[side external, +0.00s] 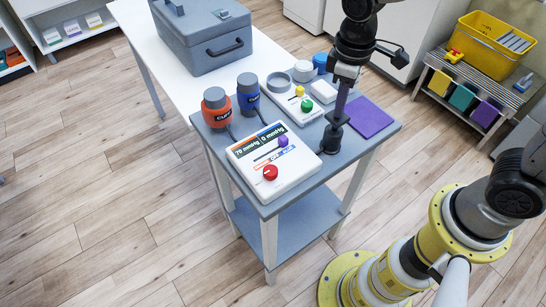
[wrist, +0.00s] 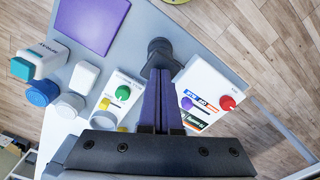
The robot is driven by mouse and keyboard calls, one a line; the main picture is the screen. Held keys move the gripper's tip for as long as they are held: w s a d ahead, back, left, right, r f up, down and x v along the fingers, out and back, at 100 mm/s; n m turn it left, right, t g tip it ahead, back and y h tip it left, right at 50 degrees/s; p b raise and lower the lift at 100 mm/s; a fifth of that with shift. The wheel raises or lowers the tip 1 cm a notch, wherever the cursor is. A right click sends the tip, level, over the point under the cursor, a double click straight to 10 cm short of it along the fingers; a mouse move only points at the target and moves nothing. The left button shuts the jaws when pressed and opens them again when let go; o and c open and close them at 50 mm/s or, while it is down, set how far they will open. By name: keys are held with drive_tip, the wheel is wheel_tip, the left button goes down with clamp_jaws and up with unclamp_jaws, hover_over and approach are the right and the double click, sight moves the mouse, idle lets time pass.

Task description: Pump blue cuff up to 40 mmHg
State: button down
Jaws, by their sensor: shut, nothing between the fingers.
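The blue cuff (side external: 248,92) stands at the table's left edge, beside the orange cuff (side external: 216,108). The white control box (side external: 283,170) has a purple slider knob (side external: 283,141), a red knob (side external: 270,172) and two readouts, which appear to read 70 mmHg on the left and 0 mmHg on the right. A black bulb-like piece (side external: 330,139) stands right of the box; it also shows in the wrist view (wrist: 160,50). My gripper (side external: 338,121) is shut and empty, pointing down with its tips at the black piece. I cannot tell whether they touch.
A second white box (side external: 302,101) with yellow and green knobs lies behind. White and blue round containers and a purple pad (side external: 370,117) are nearby. A grey case (side external: 210,30) stands on the white table. A rack with a yellow bin (side external: 490,45) is right.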

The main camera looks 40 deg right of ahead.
drive_tip(key=shift+f, duration=1.4)
drive_tip(key=shift+r, duration=1.9)
drive_tip(key=shift+f, duration=0.2)
drive_tip(key=shift+f, duration=1.7)
drive_tip(key=shift+r, duration=0.1)
drive_tip(key=shift+r, duration=1.8)
drive_tip(key=shift+f, duration=0.15)
